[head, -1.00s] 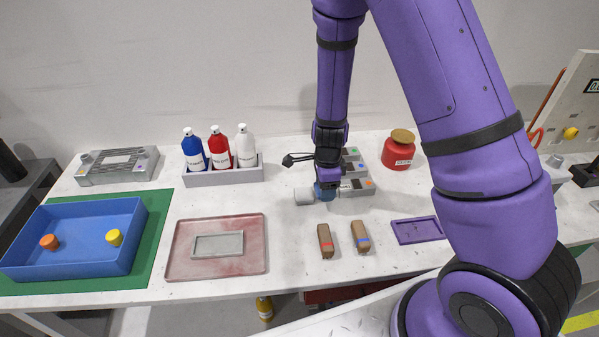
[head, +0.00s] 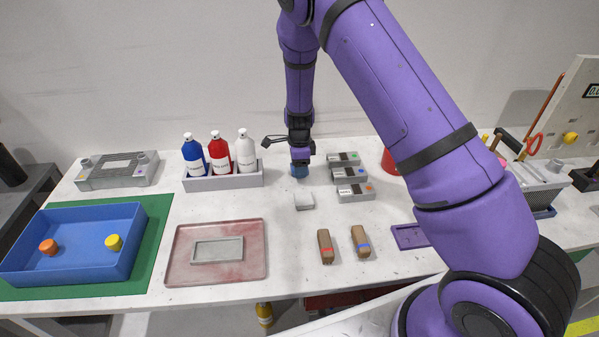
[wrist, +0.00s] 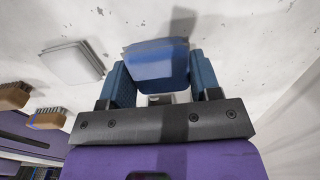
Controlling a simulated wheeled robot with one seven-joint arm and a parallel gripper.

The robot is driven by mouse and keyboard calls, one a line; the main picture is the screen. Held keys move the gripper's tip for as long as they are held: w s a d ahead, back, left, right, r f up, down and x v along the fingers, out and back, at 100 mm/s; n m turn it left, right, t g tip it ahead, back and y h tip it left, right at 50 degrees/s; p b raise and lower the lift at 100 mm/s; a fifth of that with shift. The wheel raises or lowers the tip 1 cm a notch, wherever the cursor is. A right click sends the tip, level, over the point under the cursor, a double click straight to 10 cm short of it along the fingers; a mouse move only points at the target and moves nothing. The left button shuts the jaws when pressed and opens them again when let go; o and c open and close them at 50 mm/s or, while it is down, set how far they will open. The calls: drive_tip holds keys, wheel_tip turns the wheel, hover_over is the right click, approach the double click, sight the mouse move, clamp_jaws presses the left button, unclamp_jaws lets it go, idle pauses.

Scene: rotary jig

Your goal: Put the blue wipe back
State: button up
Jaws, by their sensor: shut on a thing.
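My gripper (head: 299,166) is shut on the blue wipe (wrist: 158,66), a folded blue pad between the two fingers in the wrist view. In the head view only a small blue part (head: 299,172) shows under the gripper, close above the back of the table; whether it touches the table I cannot tell. A pale grey-white square pad (head: 304,201) lies on the table just in front of the gripper; it also shows at the upper left of the wrist view (wrist: 72,62).
Three grey boxes with green, blue and orange marks (head: 352,175) stand right of the gripper. A bottle rack (head: 224,182) is to the left. Two brushes (head: 326,246), a reddish tray (head: 217,275) and a blue bin (head: 75,262) lie nearer the front.

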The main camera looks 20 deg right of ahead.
drive_tip(key=shift+f, duration=1.3)
drive_tip(key=shift+f, duration=0.2)
drive_tip(key=o, duration=1.1)
drive_tip(key=shift+r, duration=0.1)
